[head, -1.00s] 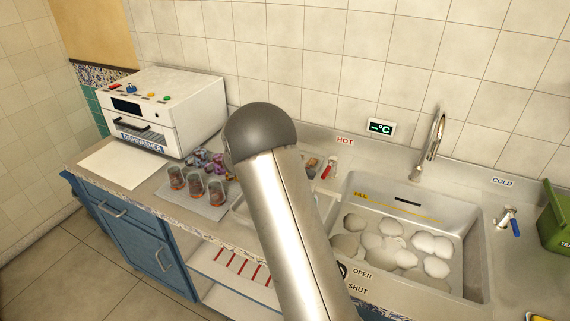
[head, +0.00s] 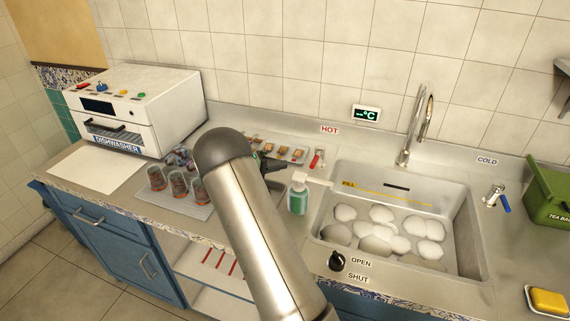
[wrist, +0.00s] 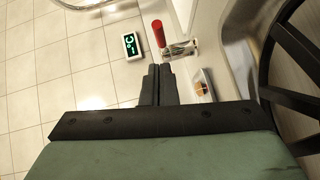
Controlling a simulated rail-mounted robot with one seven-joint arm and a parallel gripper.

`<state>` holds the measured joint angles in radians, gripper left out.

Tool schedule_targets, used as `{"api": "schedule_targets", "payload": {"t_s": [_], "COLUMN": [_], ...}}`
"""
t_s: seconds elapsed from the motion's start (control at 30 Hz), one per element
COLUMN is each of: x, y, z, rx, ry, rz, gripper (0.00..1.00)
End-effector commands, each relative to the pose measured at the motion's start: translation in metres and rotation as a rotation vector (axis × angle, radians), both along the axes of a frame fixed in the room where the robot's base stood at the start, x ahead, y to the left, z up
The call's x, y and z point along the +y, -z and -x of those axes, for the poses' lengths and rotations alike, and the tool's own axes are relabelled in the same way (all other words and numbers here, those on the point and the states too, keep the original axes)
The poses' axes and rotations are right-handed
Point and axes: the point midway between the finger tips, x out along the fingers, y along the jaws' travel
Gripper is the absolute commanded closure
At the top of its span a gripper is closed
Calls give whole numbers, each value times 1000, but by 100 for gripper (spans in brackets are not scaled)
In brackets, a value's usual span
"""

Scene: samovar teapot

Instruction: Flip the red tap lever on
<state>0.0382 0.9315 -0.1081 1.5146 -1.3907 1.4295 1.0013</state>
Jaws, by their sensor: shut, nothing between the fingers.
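The red tap lever (head: 317,158) sits on its small metal tap below the HOT label, at the back of the counter left of the sink. In the wrist view the red lever (wrist: 159,33) stands out beyond my fingertips, beside its metal tap body (wrist: 180,50). My gripper (head: 279,166) shows partly behind my arm in the head view, to the left of the lever. In the wrist view my gripper (wrist: 158,68) has its two dark fingers together, with nothing between them. A gap shows between fingertips and lever there.
A green soap bottle (head: 298,196) stands just in front of the tap. A tray of small items (head: 280,148) lies behind my gripper. The sink (head: 462,235) holds several white rounded things. A temperature display (head: 366,114) is on the wall. A blue-levered cold tap (head: 497,197) is at right.

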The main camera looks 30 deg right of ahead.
Motion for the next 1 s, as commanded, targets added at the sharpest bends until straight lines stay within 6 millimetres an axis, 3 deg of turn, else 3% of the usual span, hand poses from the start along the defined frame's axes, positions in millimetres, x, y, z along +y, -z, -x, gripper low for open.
{"api": "schedule_targets", "payload": {"t_s": [0.2,0.4,0.6,1.0], "x": [-42,-69,-80,-81], "y": [3,8,11,13], "z": [7,11,12,14], "rx": [3,0,0,0], "ry": [5,3,1,0], "rz": [-1,0,-1,0], "gripper": [100,100,100,100]}}
